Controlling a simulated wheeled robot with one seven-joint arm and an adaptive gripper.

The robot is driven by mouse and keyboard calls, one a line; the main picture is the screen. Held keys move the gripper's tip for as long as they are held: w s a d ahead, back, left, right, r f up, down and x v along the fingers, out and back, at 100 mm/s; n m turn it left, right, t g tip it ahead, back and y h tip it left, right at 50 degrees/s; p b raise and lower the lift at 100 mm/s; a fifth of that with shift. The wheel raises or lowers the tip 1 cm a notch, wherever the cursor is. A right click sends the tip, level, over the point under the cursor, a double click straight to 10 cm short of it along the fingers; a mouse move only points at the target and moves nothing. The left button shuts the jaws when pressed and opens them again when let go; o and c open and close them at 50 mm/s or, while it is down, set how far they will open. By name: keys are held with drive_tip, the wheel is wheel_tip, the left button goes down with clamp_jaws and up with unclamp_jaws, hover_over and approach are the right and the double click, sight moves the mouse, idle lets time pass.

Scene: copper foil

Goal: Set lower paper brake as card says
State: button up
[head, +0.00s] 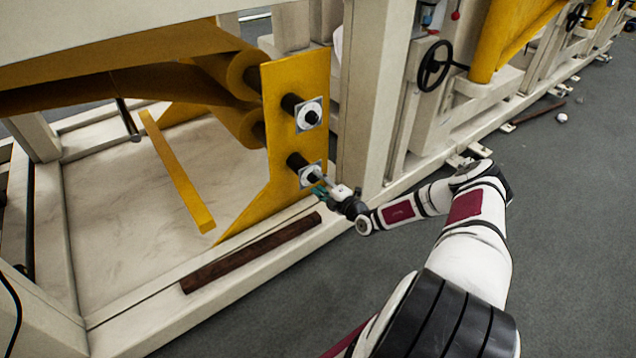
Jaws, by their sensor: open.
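The lower paper brake (303,168) is a dark shaft with a pale square plate and a round hub, low on the yellow side plate (283,200). A like shaft with a marked white dial (309,115) sits above it on the same plate. My gripper (324,182) is open right at the lower hub, reaching in from the right. I cannot tell whether its fingers touch the hub, and they partly hide it. Any setting marks on the lower hub are too small to read. No card can be made out.
A dark brown bar (250,255) lies on the cream frame's lower beam below my gripper. A cream post (372,100) stands close behind my gripper. A black handwheel (434,65) is farther right. Grey floor (560,220) at right is mostly clear.

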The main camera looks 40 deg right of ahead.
drive_tip(key=s, duration=1.1)
drive_tip(key=shift+d+r, duration=0.3)
drive_tip(key=shift+r, duration=0.05)
drive_tip(key=shift+r, duration=0.1)
